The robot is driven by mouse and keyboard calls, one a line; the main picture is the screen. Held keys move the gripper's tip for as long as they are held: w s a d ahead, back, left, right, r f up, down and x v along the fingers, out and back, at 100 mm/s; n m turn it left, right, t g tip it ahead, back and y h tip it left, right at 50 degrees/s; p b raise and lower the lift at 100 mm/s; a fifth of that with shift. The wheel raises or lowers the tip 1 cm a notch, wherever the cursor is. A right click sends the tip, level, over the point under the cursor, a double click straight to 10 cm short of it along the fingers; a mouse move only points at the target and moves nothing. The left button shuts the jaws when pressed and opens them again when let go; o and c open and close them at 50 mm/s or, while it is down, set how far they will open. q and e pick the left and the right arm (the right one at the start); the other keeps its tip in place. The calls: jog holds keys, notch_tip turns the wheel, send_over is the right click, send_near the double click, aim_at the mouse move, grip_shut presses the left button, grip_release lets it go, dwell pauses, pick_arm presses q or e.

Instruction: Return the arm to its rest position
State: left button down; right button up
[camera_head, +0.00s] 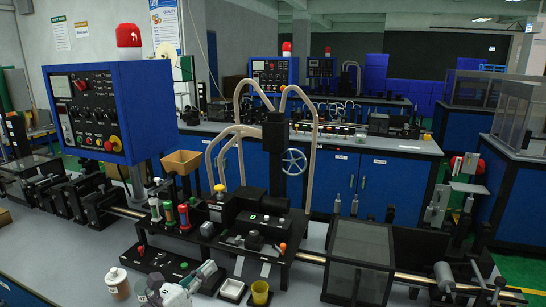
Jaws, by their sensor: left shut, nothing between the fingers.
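My left gripper (208,270), grey and white, shows low in the picture at the front edge of the bench. It is shut and empty. It sits in front of the black panel of the tape machine (255,235), apart from it as far as I can tell. Only the front part of the arm shows; the rest is cut off by the bottom edge. My right gripper is not in view.
A blue control box (110,110) rises at the left. A dark clear-sided box (360,262) stands at the right. Bare bench lies at front left.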

pick_arm(q)
jog(key=s+a+f+n+t+y, duration=0.15)
jog(key=s+a+n+y, duration=0.45)
jog(key=n, duration=0.6)
jog(key=s+a+f+n+t+y, duration=0.1)
jog(key=s+a+n+t+y, duration=0.15)
jog(key=n+y, duration=0.65)
jog(key=s+a+f+n+g, duration=0.3)
jog(key=s+f+n+g, duration=0.45)
jog(key=n, duration=0.25)
jog(key=s+d+f+n+g+h, duration=0.25)
jog(key=s+f+g, duration=0.2)
jog(key=s, duration=0.45)
jog(key=s+d+f+n+g+h, duration=0.2)
jog(key=s+d+f+n+g, duration=0.15)
jog(key=s+f, duration=0.45)
notch_tip(320, 180, down, 23)
jog(key=s+g, duration=0.2)
jog(key=s+a+f+g, duration=0.1)
jog(key=s+a+f, duration=0.1)
jog(key=s+f, duration=1.5)
jog(key=shift+s+a+m, duration=0.25)
jog(key=shift+a+m, duration=0.1)
jog(key=shift+m, duration=0.05)
